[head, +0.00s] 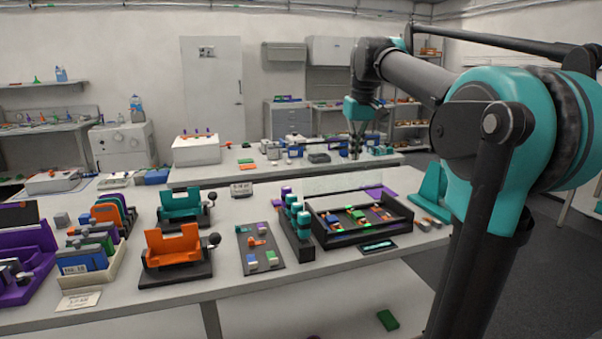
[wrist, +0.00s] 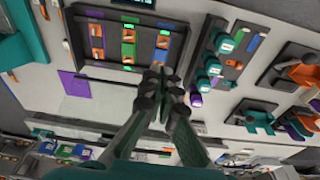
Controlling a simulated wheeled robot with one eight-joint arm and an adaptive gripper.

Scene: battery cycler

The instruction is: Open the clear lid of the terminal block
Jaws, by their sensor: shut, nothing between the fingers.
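The terminal block (head: 318,238) is a black open-topped frame on the front bench, with orange, blue and green parts inside. It also shows upside down at the top of the wrist view (wrist: 108,72). A clear panel, apparently the lid (head: 342,184), stands raised along the block's back edge. In the wrist view the clear lid (wrist: 92,108) extends beyond that edge, away from the coloured parts. My gripper (head: 355,154) is shut and empty, pointing down above and behind the block. In the wrist view the gripper's fingertips (wrist: 163,75) are together near the block's back corner; contact with the lid cannot be told.
A dark strip with teal knobs (head: 297,222) stands close on the block's left. A teal bracket (head: 430,190) is on its right. A second bench (head: 215,176) with devices lies behind.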

